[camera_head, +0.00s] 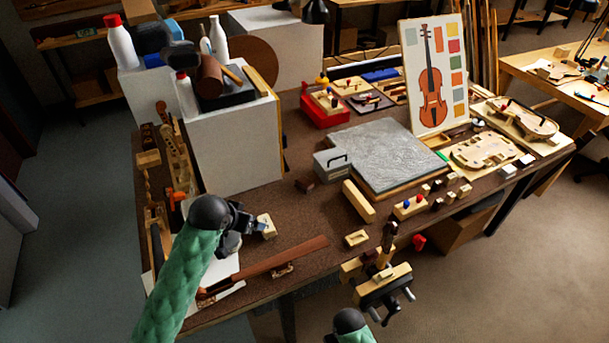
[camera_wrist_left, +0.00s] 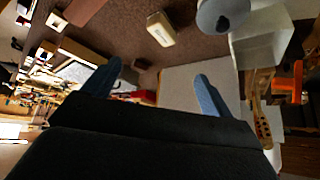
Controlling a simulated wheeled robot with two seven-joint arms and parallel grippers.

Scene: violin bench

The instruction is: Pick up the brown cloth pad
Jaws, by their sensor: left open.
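A small brown patch (camera_wrist_left: 140,65) between the fingers in the left wrist view looks like the same piece. My left gripper (camera_head: 250,222) is above the front left of the bench, to the left of and nearer than that piece. Its two blue-grey fingers (camera_wrist_left: 155,85) are apart with nothing visible between them. My right gripper is not seen; only a dark joint shows at the bottom edge.
A cream block (camera_head: 266,224) lies close beside the left gripper. A tall grey cabinet (camera_head: 235,148) stands behind it. The grey metal box (camera_head: 332,164) and a stone slab (camera_head: 385,150) stand to the right. A long brown fingerboard (camera_head: 275,261) lies at the front.

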